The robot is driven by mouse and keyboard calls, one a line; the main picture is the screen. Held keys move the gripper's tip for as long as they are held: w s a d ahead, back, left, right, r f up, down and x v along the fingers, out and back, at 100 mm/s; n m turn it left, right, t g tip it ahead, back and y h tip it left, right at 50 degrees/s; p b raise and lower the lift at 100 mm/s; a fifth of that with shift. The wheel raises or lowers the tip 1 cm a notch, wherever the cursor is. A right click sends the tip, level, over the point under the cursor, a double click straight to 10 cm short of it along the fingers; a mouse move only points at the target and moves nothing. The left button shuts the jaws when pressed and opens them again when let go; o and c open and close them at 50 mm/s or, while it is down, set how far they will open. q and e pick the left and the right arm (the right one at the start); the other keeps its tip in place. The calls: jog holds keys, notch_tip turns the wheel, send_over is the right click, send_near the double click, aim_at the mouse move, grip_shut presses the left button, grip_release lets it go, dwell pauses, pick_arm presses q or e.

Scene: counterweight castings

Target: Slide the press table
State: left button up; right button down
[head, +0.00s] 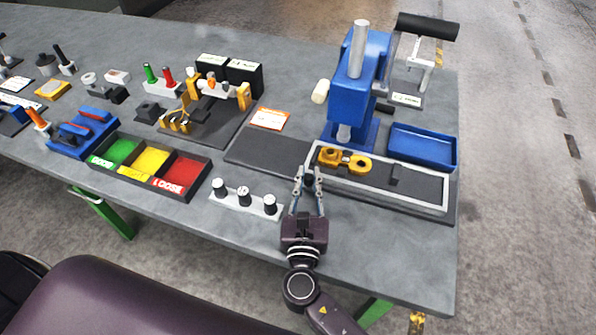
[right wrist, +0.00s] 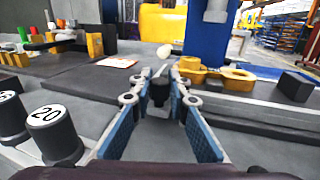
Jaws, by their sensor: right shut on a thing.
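The press table (head: 420,196) is a long dark plate with a pale rim under the blue press (head: 352,95). A yellow casting (head: 345,160) with round holes lies near its left end, below the ram; it also shows in the right wrist view (right wrist: 215,74). A small dark block (head: 394,174) stands right of the casting. My right gripper (head: 308,178) is at the table's front left end, shut on a dark knob (right wrist: 160,90) that shows between its fingers. The knob's join to the table is hidden. My left gripper is not in view.
A blue tray (head: 448,160) sits behind the press table. Weights with numbered tops (head: 243,195) stand on a white strip left of my right gripper. A green, yellow and red bin (head: 205,184) is farther left. A dark mat (head: 255,152) lies bare left of the press table.

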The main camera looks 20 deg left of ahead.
jog(key=d, duration=0.2)
jog(key=shift+d, duration=0.4)
jog(key=shift+f, duration=0.1)
jog(key=c, duration=2.2)
grip_release()
jog(key=shift+o, duration=0.4)
jog(key=shift+d, duration=0.1)
jog(key=v, duration=1.2)
jog(key=shift+s, duration=0.1)
